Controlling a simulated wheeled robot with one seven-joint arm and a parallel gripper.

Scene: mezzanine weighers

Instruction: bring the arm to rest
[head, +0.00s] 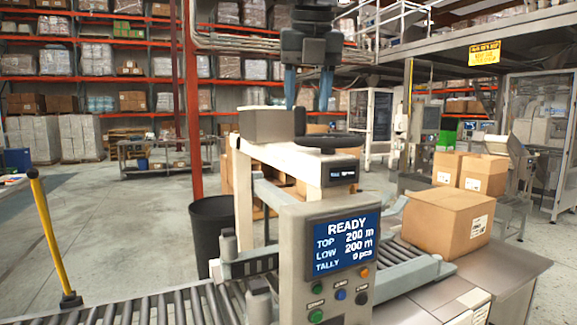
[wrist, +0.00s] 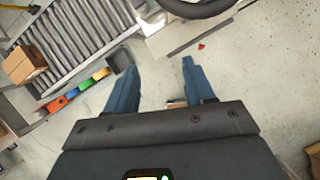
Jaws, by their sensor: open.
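My gripper (head: 307,107) hangs fingers-down at the top middle of the head view, over or behind the cream weighing machine (head: 262,152). Its two blue fingers are apart, with nothing held between them. In the wrist view the open fingers (wrist: 159,66) point up the picture, with grey floor (wrist: 155,88) showing between them. A black round part (head: 330,142) sits on top of the machine, below the fingers in the head view; I cannot tell the exact gap. The machine's screen (head: 344,243) reads READY, with TOP, LOW and TALLY lines.
A roller conveyor (head: 150,308) runs past the machine. Cardboard boxes (head: 447,222) stand at the right. A black bin (head: 212,232) is behind the conveyor, and a yellow post (head: 52,235) stands at the left. Colored bins (wrist: 80,88) line a conveyor in the wrist view. Open floor lies at the left.

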